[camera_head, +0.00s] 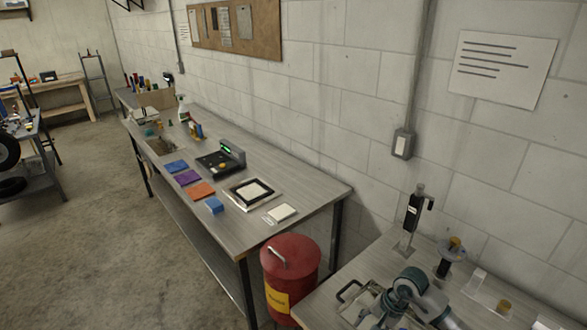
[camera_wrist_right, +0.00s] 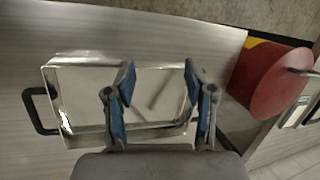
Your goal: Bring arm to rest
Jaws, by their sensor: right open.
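My right gripper (camera_wrist_right: 158,72) is open in the wrist view, with its two blue-padded fingers apart and nothing between them. It is over a shiny metal tray (camera_wrist_right: 80,77) with a black handle; how far above the tray it is, I cannot tell. In the head view my right arm is at the bottom right, over the near table, and covers part of the same tray (camera_head: 371,292). The right fingertips are not clear in that view. My left gripper is not in view.
A red bin (camera_head: 291,262) stands between the near table and the long workbench (camera_head: 240,222). A black upright tool (camera_head: 412,214) stands on the near table by the wall.

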